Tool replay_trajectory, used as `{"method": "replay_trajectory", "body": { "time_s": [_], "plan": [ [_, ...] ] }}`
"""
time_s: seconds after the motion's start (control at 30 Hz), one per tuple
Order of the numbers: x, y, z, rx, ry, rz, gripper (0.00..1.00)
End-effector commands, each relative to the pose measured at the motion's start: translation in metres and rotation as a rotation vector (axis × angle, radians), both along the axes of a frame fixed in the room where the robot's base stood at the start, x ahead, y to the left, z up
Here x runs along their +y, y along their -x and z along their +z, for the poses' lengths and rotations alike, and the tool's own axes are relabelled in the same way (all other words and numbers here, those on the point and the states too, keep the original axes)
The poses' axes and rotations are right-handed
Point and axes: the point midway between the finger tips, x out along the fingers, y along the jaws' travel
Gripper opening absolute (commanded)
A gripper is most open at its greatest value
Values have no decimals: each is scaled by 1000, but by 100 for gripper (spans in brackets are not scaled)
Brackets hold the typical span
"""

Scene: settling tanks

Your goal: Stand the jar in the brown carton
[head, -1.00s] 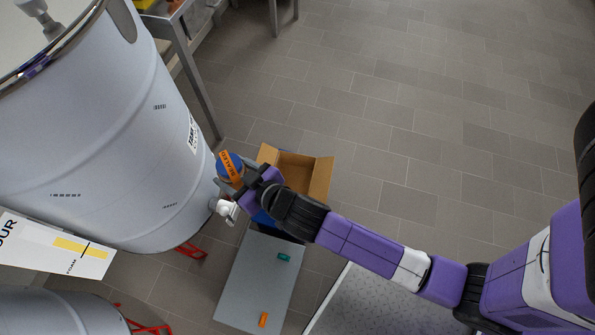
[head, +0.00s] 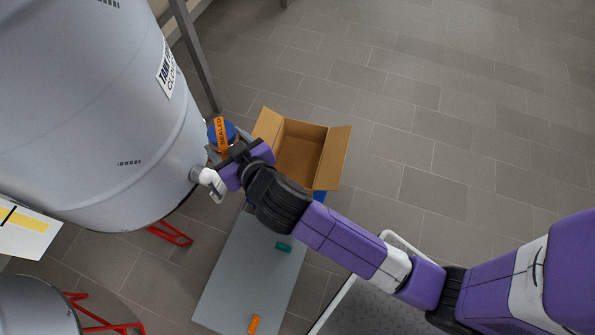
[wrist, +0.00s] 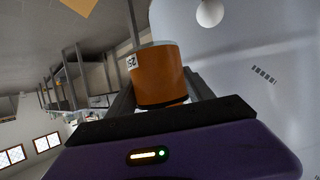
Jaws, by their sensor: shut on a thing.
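The jar (head: 216,136) has a blue lid with an orange strip marked SEALED across it, seen from above in the head view. In the wrist view the jar (wrist: 158,76) shows an orange-brown body with a white label patch, between the two fingers. My gripper (head: 226,158) is shut on the jar and holds it beside the tank, left of the carton. The brown carton (head: 335,157) is open at the top with its flaps spread. The part of its inside that shows is empty; its near left corner is hidden behind my gripper and arm.
A large grey tank (head: 90,130) with a white valve (head: 210,181) stands close left of my gripper. A grey bench top (head: 240,275) below holds a teal piece (head: 284,247) and an orange piece (head: 254,323). Red stands (head: 170,233) are under the tank. Floor at right is clear.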

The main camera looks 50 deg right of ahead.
Motion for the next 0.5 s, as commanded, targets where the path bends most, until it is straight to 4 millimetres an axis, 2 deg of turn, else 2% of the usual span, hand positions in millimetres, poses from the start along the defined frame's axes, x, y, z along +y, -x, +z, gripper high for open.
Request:
{"method": "replay_trajectory", "body": {
  "time_s": [0.03,0.17,0.27,0.37,0.5],
  "plan": [
    [0,-2,-20,-8,-1,-9,0],
    [-3,-5,-41,-9,-3,-40,0],
    [-19,-9,-58,-7,-6,-100,0],
    [-54,-13,-76,0,-10,-211,0],
    [-118,-12,-99,3,-16,-410,0]
  ]
}}
